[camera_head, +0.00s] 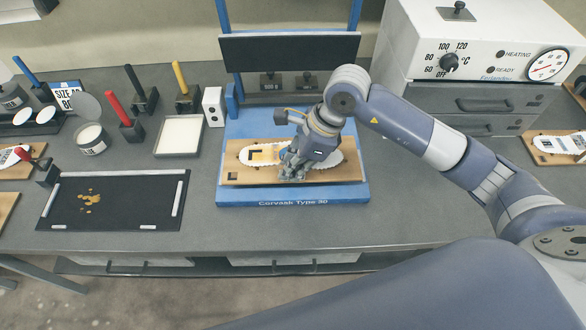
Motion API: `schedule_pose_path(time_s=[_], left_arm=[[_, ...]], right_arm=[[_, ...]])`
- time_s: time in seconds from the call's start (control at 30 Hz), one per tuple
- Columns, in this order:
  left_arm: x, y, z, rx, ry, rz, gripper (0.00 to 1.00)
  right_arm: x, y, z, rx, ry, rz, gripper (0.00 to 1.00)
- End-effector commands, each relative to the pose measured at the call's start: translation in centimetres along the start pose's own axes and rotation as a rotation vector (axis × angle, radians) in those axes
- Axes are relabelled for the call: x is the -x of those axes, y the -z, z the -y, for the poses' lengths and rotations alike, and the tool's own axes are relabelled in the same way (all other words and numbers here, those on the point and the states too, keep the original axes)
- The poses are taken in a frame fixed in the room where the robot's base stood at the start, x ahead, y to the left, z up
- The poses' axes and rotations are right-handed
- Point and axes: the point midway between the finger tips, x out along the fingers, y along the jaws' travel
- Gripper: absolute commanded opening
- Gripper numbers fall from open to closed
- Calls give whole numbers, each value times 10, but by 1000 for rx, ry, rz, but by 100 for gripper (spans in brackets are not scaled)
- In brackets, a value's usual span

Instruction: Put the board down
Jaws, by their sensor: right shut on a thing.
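The wooden board (258,180) lies flat over the blue base of the press (290,196), with a white insole (333,158) on it. My right gripper (291,173) reaches down over the middle of the board and is shut on it. The gripper covers part of the insole, and the exact contact of its fingers is hidden. I cannot tell whether the board rests fully on the base. My left gripper is not in view.
A dark upper plate (290,52) of the press stands behind the board. A white oven (485,40) is at the back right, with another board (562,160) beside it. A black mat (115,202), a white tray (180,136) and several handled tools stand left.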

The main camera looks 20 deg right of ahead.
Motion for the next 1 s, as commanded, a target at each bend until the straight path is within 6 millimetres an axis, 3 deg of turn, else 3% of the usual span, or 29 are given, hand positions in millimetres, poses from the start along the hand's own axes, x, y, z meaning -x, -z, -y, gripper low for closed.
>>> schedule_pose_path(time_s=[0.17,0.33,0.57,0.6,0.67,1.0], left_arm=[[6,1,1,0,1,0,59],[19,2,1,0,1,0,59],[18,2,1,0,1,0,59],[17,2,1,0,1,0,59],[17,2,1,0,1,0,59],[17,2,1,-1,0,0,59]], right_arm=[[-5,4,2,-1,-4,2,0],[-25,12,1,-1,-5,2,0],[-32,15,2,2,0,2,0],[-33,16,2,1,-2,1,16],[-33,16,2,1,-2,1,30],[-32,15,2,1,-1,1,32]])
